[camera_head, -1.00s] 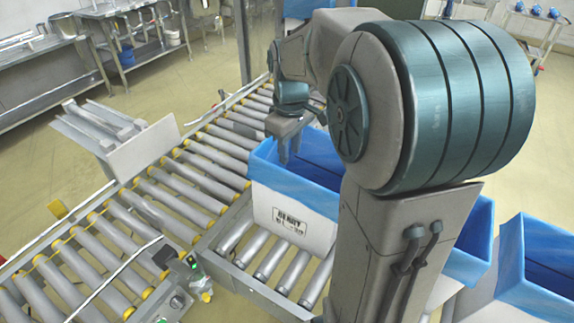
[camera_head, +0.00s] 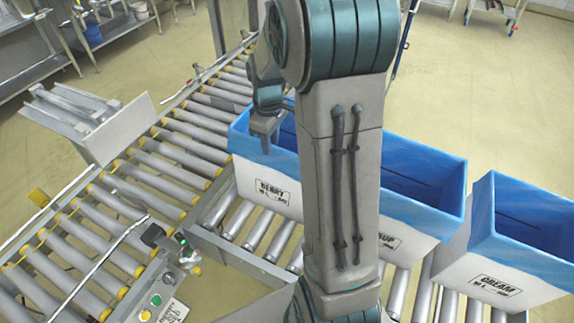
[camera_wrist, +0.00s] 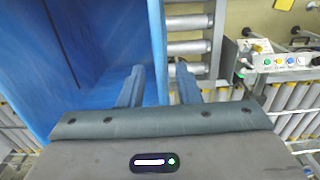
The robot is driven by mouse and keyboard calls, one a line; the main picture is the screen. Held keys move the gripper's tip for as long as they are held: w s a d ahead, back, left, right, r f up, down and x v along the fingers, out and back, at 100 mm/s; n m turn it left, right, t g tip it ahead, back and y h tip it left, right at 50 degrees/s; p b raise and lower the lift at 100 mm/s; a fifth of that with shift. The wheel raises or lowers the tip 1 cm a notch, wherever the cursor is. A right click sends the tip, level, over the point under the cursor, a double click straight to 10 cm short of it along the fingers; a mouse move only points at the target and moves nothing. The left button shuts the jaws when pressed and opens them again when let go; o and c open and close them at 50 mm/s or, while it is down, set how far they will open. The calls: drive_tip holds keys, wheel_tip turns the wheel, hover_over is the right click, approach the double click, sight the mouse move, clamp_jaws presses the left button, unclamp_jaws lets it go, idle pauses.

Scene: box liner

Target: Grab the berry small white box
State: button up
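The berry box (camera_head: 268,192) is white with a blue liner and a "BERRY" label. It stands on the roller conveyor, left of my arm, which hides part of it. My gripper (camera_head: 265,138) is pointed down at the box's left part, near its rim. In the wrist view my gripper (camera_wrist: 158,86) is open, with its fingers apart. The left finger is over the blue-lined inside (camera_wrist: 100,80) of the box. The right finger is over the rollers outside, so the fingers sit on either side of the wall. I cannot tell whether they touch it.
A syrup-type box (camera_head: 395,235), its label partly hidden, and a cream box (camera_head: 505,275) stand to the right. A long roller conveyor (camera_head: 150,185) runs along the left. A control panel (camera_head: 155,300) with buttons stands at its front.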

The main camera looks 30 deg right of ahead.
drive_tip(key=shift+w+f+p, duration=0.1)
drive_tip(key=shift+f+p, duration=0.2)
drive_tip(key=shift+f, duration=1.6)
clamp_jaws()
drive_tip(key=shift+r, duration=0.1)
